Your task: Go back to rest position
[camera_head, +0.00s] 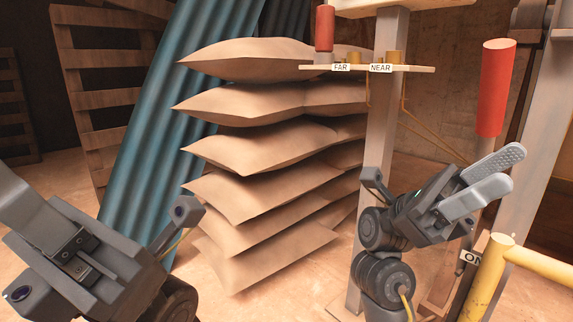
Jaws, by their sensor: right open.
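My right gripper (506,171) is raised on the right side of the view. Its two grey fingers point up and right, with a gap between them, and nothing is held there. It is below the large red cylinder (497,88) and apart from it in the picture. My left gripper (22,205) is at the lower left, partly cut off by the frame edge. Its fingertips are not clearly shown, so I cannot tell its opening. I see nothing held in its visible part.
Stacked tan sacks (265,150) stand in the middle. Behind my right arm is a post with a small shelf (415,69) labelled FAR and NEAR, a red cylinder (325,28) at its FAR end. A yellow pipe (487,275) near an ON label stands lower right.

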